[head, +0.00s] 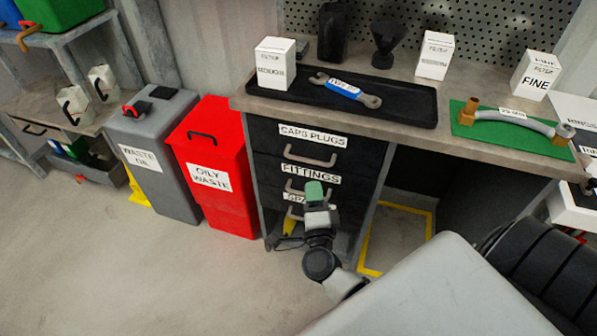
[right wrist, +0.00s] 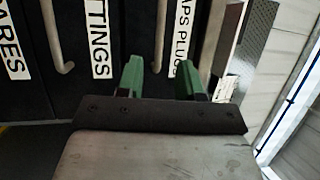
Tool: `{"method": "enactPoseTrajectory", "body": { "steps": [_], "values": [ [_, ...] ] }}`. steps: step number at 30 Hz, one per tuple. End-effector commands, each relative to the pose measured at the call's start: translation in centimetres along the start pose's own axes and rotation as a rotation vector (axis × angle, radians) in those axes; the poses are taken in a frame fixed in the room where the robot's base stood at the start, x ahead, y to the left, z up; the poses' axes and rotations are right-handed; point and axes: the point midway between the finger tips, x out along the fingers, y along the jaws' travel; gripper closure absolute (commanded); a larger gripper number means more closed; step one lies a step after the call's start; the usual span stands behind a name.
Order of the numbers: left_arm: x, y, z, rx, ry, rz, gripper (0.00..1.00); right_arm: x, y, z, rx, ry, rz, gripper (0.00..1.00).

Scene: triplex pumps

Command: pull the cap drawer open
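The cap drawer, labelled CAPS PLUGS (head: 312,135), is the top drawer under the workbench and looks shut. Its bar handle (head: 311,159) is below the label; the handle also shows in the right wrist view (right wrist: 160,50), where the drawers appear turned sideways. My right gripper (head: 315,188) is in front of the drawer stack, over the FITTINGS front in the head view. In the right wrist view its two green fingers (right wrist: 159,75) are apart and empty, and the cap handle appears between them, farther off. I cannot tell the exact gap. My left gripper is not in view.
The FITTINGS drawer (head: 311,175) and a partly hidden SPARES drawer are below. A red oily waste bin (head: 213,165) and a grey waste oil bin (head: 155,150) stand left. On the bench (head: 390,122) are a black tray with a wrench and several white boxes.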

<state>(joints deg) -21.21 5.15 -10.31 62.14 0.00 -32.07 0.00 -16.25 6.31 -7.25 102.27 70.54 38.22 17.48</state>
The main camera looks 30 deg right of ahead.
Motion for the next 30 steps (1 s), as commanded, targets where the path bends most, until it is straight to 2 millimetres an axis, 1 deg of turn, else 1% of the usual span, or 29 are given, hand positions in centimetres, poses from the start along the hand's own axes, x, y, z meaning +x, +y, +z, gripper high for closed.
{"method": "enactPoseTrajectory", "body": {
  "steps": [1, 9, 12, 15, 19, 27, 29, 30],
  "values": [
    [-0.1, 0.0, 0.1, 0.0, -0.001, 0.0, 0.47, 1.0, -0.2, 0.0, 0.001, 0.0, -0.004, 0.64],
    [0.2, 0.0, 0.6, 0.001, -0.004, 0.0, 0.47, 6.1, -0.1, 0.1, -0.002, -0.002, -0.003, 0.64],
    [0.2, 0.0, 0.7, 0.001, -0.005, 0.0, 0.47, 7.6, -0.1, 0.1, -0.004, -0.003, -0.002, 0.64],
    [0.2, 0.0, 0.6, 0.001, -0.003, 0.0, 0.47, 8.6, 0.0, 0.1, -0.003, -0.004, 0.0, 0.64],
    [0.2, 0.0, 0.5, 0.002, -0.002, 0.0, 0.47, 9.2, 0.0, 0.1, -0.003, -0.004, 0.0, 0.64],
    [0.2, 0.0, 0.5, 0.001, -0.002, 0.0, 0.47, 9.3, 0.0, 0.1, -0.004, -0.004, 0.001, 0.64],
    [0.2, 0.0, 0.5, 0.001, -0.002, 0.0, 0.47, 9.3, 0.0, 0.1, -0.004, -0.004, 0.001, 0.73],
    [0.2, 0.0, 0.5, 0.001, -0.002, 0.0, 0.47, 9.3, 0.0, 0.1, -0.004, -0.004, 0.001, 0.79]
  ]
}}
